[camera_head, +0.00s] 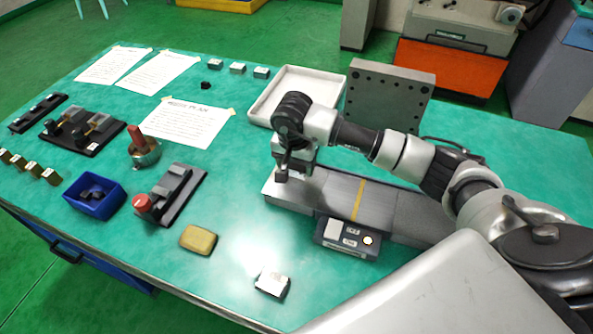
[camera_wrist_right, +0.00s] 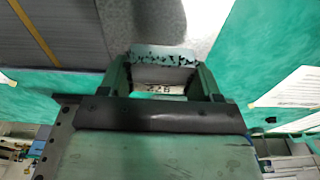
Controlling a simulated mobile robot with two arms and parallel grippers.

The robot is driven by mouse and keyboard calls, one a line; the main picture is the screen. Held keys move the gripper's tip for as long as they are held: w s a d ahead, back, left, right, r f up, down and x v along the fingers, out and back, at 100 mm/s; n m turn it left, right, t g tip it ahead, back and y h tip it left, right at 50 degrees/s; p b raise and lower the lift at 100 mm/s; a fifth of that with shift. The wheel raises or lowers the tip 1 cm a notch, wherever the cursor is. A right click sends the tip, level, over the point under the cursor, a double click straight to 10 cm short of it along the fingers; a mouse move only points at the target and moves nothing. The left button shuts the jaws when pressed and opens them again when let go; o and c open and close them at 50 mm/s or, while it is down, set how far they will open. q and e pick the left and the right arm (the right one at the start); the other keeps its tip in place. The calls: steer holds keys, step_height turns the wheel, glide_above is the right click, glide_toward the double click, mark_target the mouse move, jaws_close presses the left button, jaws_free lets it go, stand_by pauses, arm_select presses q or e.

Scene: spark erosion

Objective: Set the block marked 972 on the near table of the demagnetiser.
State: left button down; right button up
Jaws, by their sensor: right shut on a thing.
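The demagnetiser (camera_head: 375,205) is a long grey unit with a yellow stripe across it and a small control box (camera_head: 347,236) at its front. Its left end is a bare, shiny metal plate (camera_head: 300,195). My right gripper (camera_head: 284,176) is over this left end, pointing down. In the right wrist view my right gripper (camera_wrist_right: 163,76) is shut on a small grey block (camera_wrist_right: 160,86), whose dark digits appear upside down and look like 972. The bright metal plate lies just beyond the block. I cannot tell whether the block touches it. My left gripper is out of view.
A white tray (camera_head: 261,110) and an upright drilled plate (camera_head: 388,72) stand behind the demagnetiser. Another labelled block (camera_head: 271,284) lies near the front edge. A tan block (camera_head: 198,239), a blue bin (camera_head: 95,202) and a red-knobbed fixture (camera_head: 172,190) stand left.

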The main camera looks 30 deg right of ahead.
mark_target(297, 181)
step_height(297, 181, down, 3)
steer(key=shift+f+p, duration=0.15)
steer(key=shift+p, duration=0.35)
steer(key=shift+f, duration=0.2)
steer(key=shift+f+b, duration=0.2)
steer(key=shift+b, duration=0.15)
steer(key=o, duration=1.4)
steer(key=shift+s, duration=0.1)
steer(key=shift+r, duration=0.1)
